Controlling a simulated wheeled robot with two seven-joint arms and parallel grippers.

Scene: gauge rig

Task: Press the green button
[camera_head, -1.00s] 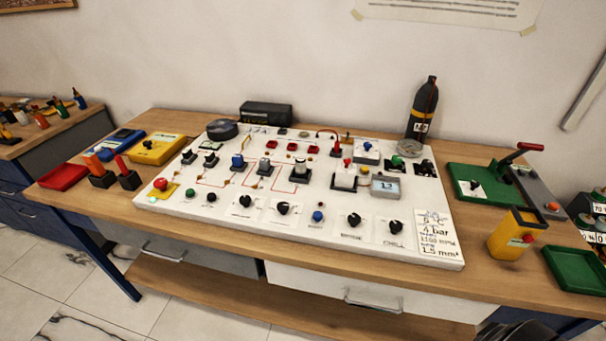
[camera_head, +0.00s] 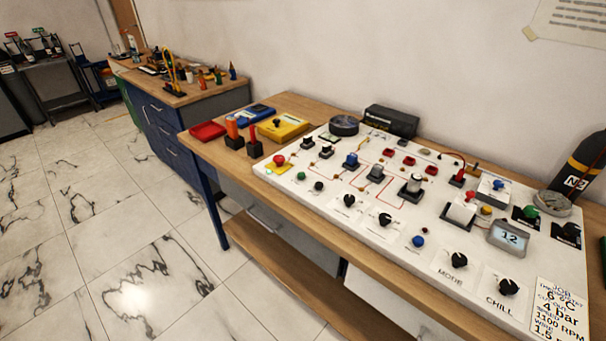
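A small green button (camera_head: 301,176) sits at the front left of the white panel (camera_head: 325,203) on the wooden workbench. It is just right of a red mushroom button (camera_head: 279,161) on a yellow base, and a dark button (camera_head: 319,186) is to its right. Another green knob (camera_head: 531,211) is on a black base at the panel's right side. Neither of my grippers is in view.
Orange and red handles on black blocks (camera_head: 254,148), a red tray (camera_head: 208,131) and a yellow box (camera_head: 283,127) stand left of the panel. A dark gas bottle (camera_head: 577,170) is at the right. Open tiled floor (camera_head: 110,240) lies at the left.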

